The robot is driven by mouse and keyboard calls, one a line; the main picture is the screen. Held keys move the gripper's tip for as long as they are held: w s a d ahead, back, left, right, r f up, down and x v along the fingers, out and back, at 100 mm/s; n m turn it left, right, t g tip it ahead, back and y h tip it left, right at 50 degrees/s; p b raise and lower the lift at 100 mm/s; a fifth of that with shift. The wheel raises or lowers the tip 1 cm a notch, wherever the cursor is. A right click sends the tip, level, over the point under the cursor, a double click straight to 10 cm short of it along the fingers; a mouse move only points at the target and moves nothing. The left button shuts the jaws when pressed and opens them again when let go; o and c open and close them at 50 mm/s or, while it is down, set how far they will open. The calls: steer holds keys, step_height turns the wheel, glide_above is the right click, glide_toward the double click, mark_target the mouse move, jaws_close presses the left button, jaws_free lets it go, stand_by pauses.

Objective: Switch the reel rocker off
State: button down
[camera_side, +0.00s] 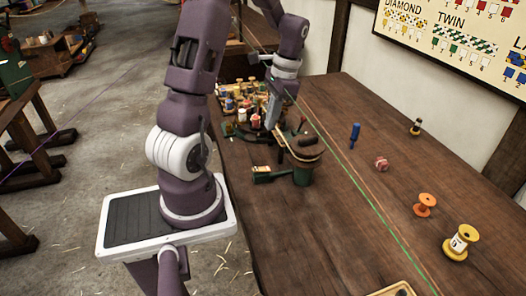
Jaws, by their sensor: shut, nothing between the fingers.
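A green brush-like thing (268,174) lies left of the stand. Several small spools crowd a rack (243,104) behind it. Taut green and orange lines (362,190) cross the table.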

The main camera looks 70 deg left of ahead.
mark_target(263, 169)
steer(key=x, duration=1.4)
steer(key=shift+s+f, duration=0.45)
steer(key=shift+s, duration=0.1)
steer(key=shift+w, duration=0.1)
stand_by(0.4)
steer(key=shift+w, duration=1)
steer(key=shift+d+r, duration=0.1)
